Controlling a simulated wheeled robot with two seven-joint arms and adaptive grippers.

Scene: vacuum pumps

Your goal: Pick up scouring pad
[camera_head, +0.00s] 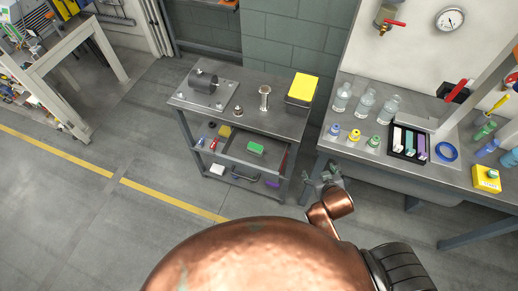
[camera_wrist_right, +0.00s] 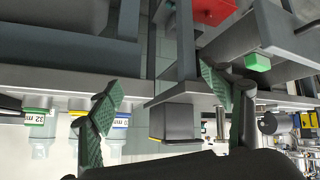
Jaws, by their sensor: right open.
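A green block that looks like the scouring pad (camera_head: 255,149) lies in the open drawer of the grey cart, near its front. What looks like the same green block shows at the upper right of the right wrist view (camera_wrist_right: 257,62), which is upside down. My right gripper (camera_head: 326,179) is to the right of the cart, by the front edge of the workbench, apart from the pad. In the right wrist view its two green-padded fingers (camera_wrist_right: 165,92) are spread with nothing between them. My left gripper does not show.
The grey cart (camera_head: 207,101) carries a motor-like part, metal fittings and a black box with a yellow top (camera_head: 302,88). The workbench (camera_head: 350,149) at right holds several bottles. Open floor lies left.

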